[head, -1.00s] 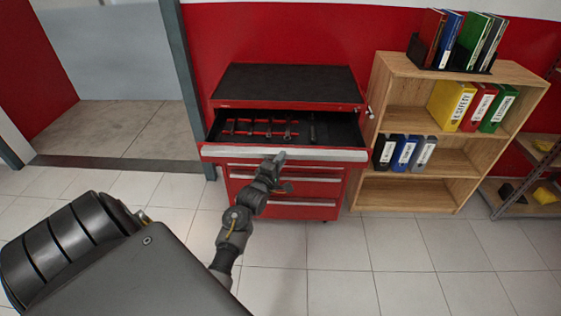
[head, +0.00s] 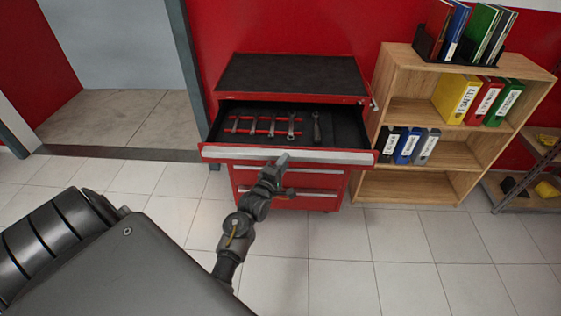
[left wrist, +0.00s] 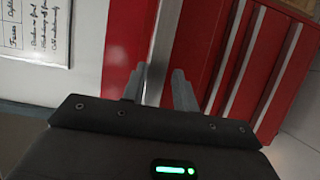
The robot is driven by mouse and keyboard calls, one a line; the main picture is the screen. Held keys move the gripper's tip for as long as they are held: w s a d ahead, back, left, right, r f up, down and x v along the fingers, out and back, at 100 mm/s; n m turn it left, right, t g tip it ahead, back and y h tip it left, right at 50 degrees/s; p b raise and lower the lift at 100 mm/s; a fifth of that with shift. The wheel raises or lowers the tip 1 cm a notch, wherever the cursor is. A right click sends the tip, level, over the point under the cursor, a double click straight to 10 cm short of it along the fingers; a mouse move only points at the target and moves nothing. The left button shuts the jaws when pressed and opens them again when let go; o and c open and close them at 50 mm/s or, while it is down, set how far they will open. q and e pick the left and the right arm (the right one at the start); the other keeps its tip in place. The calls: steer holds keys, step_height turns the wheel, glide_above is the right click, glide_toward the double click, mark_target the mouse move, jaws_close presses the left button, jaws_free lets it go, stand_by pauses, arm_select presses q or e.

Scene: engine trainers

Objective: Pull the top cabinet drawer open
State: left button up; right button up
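The red cabinet (head: 290,78) has a black top. Its top drawer (head: 345,128) is pulled well out and shows a dark inside with several wrenches (head: 270,126). A long silver handle (head: 335,157) runs along the drawer's front edge. My left gripper (head: 281,160) is at the middle of this handle. The lower drawers (head: 310,178) are shut. My right gripper is not in view.
A wooden shelf (head: 400,185) with binders (head: 457,98) stands right of the cabinet. A metal rack (head: 535,190) is at the far right. A doorway (head: 110,118) opens on the left. The tiled floor (head: 400,240) in front is clear.

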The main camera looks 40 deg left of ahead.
arm_select(q)
steer(key=shift+o, duration=1)
steer(key=shift+f, duration=0.1)
steer(key=s+d+b, duration=0.2)
steer(key=s, duration=0.8)
steer(key=shift+s, duration=0.35)
